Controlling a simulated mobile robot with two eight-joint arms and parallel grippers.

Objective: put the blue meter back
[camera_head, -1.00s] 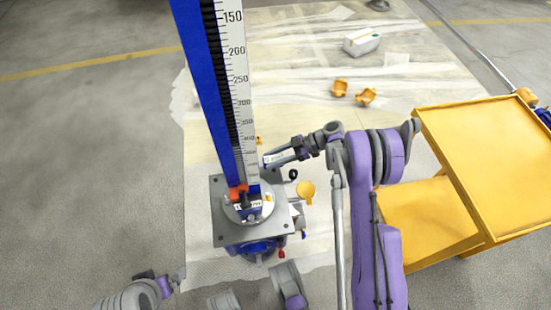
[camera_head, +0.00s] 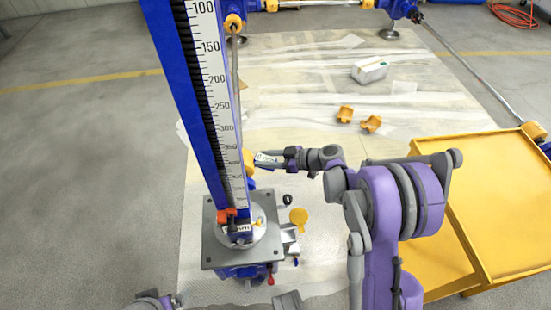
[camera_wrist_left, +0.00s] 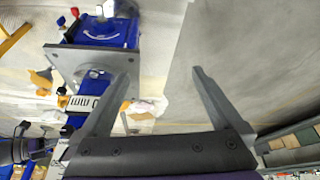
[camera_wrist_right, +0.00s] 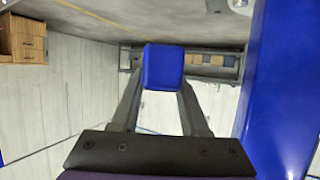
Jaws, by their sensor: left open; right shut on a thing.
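A blue block-shaped thing, which I take for the blue meter (camera_wrist_right: 163,67), is held between the fingertips of my right gripper (camera_wrist_right: 162,88) in the right wrist view. Only its plain blue side shows, so its face is hidden. In the head view my right gripper (camera_head: 262,160) is just right of the tall blue column (camera_head: 190,95) with its white scale (camera_head: 216,95); I cannot tell whether they touch. The column also stands close on the right in the right wrist view (camera_wrist_right: 282,90).
The column rises from a grey square plate (camera_head: 215,252). A yellow round cap (camera_head: 299,217) is right of it. A yellow cart (camera_head: 495,200) stands at the right. Two yellow parts (camera_head: 345,114) and a white box (camera_head: 369,71) lie on the floor sheet. The grey floor at left is clear.

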